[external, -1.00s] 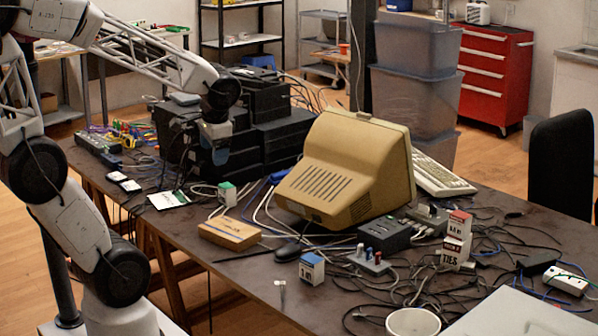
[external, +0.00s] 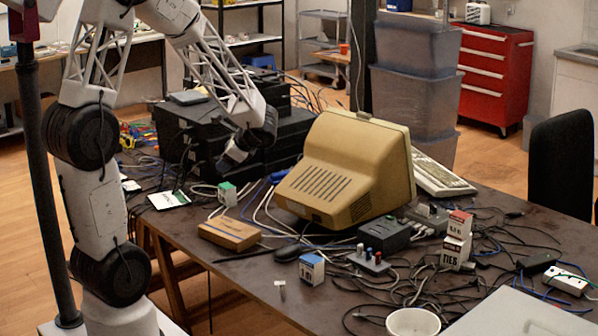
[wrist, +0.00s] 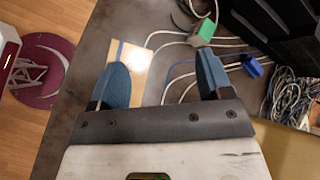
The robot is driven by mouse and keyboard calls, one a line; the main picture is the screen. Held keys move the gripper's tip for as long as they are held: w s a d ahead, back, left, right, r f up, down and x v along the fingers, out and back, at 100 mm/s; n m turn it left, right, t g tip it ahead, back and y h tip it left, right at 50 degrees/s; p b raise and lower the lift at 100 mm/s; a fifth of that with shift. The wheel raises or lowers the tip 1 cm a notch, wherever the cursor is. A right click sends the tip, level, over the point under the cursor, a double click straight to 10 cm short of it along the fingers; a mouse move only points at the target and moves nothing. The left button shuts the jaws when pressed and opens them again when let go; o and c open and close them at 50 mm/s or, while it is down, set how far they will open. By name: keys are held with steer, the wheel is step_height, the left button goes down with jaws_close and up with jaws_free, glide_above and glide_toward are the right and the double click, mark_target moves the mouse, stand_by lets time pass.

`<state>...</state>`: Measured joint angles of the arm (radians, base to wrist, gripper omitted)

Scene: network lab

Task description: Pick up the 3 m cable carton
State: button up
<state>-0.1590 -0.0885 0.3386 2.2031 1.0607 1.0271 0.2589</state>
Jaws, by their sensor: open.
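Several small cartons stand on the table. One is white with a green top (external: 227,194), left of the beige monitor; its label is not readable. I cannot tell by reading which is the 3 m one. My gripper (external: 228,163) hangs above the table near the black boxes. In the wrist view my gripper (wrist: 163,75) has its blue fingers wide apart and empty. The green carton (wrist: 204,31) is beyond the right finger.
A flat brown box (external: 229,234) lies near the table's front edge. The beige monitor (external: 345,170) stands to the right, with stacked black boxes (external: 265,125) behind. A "TIES" box (external: 455,253) sits on the right. Cables (external: 268,212) run around the green carton and monitor.

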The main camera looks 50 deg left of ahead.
steer(key=w+a+f+m+y, duration=0.35)
steer(key=w+a+f, duration=0.25)
steer(key=f, duration=0.2)
steer(key=m+t, duration=0.3)
steer(key=m, duration=0.3)
glide_toward(231, 190)
steer(key=shift+y, duration=0.35)
steer(key=x, duration=0.5)
steer(key=shift+f, duration=0.3)
steer(key=shift+x, duration=1.25)
steer(key=shift+a+f, duration=0.1)
steer(key=shift+x, duration=2.5)
